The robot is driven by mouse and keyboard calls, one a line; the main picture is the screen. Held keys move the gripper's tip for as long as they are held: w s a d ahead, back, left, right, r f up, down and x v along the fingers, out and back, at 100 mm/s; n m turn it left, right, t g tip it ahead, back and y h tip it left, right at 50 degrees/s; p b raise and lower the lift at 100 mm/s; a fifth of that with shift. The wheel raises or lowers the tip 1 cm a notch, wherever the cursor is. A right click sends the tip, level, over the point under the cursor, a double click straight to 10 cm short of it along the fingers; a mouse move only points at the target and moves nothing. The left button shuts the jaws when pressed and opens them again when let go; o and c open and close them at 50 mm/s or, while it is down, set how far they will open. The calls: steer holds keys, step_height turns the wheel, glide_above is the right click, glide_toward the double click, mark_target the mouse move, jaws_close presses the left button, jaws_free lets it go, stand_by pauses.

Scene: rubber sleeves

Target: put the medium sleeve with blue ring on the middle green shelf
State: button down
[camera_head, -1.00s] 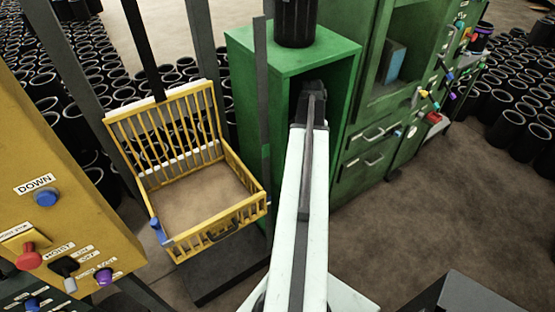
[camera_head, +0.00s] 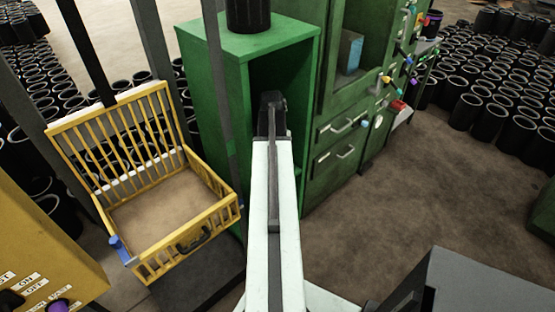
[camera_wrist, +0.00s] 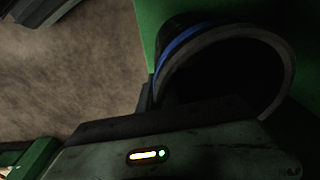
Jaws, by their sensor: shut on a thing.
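A black sleeve with a blue ring (camera_wrist: 183,43) fills the upper right of the wrist view, its round open end showing. My gripper (camera_wrist: 170,115) is shut on it at its lower edge. Green surfaces lie right behind the sleeve. In the head view the dark end of my arm (camera_head: 271,105) is at the open front of the green shelf unit (camera_head: 222,110). The held sleeve is hidden there by my arm, and I cannot tell whether it touches a shelf. The shelf unit's inside is dark and mostly covered by my arm.
Another black sleeve (camera_head: 248,15) stands on top of the shelf unit. A green cabinet with drawers (camera_head: 340,150) adjoins on the right. Open brown floor (camera_head: 440,190) lies to the right.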

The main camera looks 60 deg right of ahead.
steer(key=shift+f, duration=0.75)
steer(key=c, duration=1.6)
jaws_free()
steer(key=shift+o, duration=0.2)
steer(key=r+p, duration=0.4)
steer(key=a+r+p, duration=0.1)
steer(key=r+p, duration=0.7)
steer(key=shift+w+a+r, duration=0.15)
steer(key=shift+a+r, duration=0.05)
steer(key=shift+r, duration=0.05)
steer(key=shift+f, duration=0.1)
